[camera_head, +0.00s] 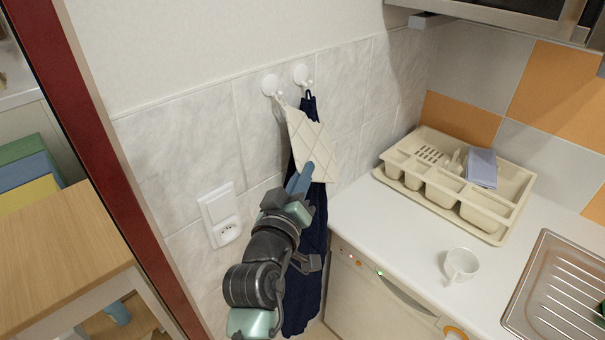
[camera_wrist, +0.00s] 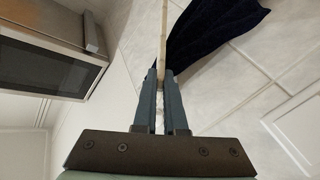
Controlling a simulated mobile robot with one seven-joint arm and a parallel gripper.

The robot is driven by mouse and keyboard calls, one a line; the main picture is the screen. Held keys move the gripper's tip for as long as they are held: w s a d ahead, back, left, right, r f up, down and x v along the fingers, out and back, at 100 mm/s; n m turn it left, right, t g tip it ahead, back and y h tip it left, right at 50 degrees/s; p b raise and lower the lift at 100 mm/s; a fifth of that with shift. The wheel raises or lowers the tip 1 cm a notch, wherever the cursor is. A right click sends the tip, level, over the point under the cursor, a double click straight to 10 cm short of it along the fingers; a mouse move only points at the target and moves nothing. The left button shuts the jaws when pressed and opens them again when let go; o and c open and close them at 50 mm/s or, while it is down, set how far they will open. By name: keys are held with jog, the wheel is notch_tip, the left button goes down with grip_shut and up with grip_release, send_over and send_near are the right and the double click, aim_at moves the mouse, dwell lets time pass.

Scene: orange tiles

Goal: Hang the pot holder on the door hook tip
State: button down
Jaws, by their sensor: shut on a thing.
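The pot holder (camera_head: 309,139) is cream with a quilted diamond pattern. In the head view it hangs tilted, its upper corner close below the left round white hook (camera_head: 271,85). I cannot tell whether its loop is on that hook's tip. My gripper (camera_head: 303,180) is shut on the pot holder's lower edge. In the wrist view the fingers (camera_wrist: 162,78) pinch the pot holder, seen edge-on as a thin pale strip (camera_wrist: 164,30). A second white hook (camera_head: 301,74) is just to the right, with a dark blue cloth (camera_head: 313,220) hanging from it behind the pot holder.
A white counter (camera_head: 405,245) on the right carries a cream dish rack (camera_head: 452,185) and a white cup (camera_head: 461,264). A metal sink (camera_head: 560,295) is beyond. A wall socket (camera_head: 220,214) is left of my arm. A dark red frame (camera_head: 95,130) and wooden table (camera_head: 60,245) stand at left.

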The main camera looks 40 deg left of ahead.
jog(key=shift+d+f, duration=0.1)
jog(key=shift+f, duration=0.1)
jog(key=c, duration=0.9)
grip_release()
jog(key=shift+r, duration=0.1)
jog(key=b+v, duration=0.3)
jog(key=v, duration=1)
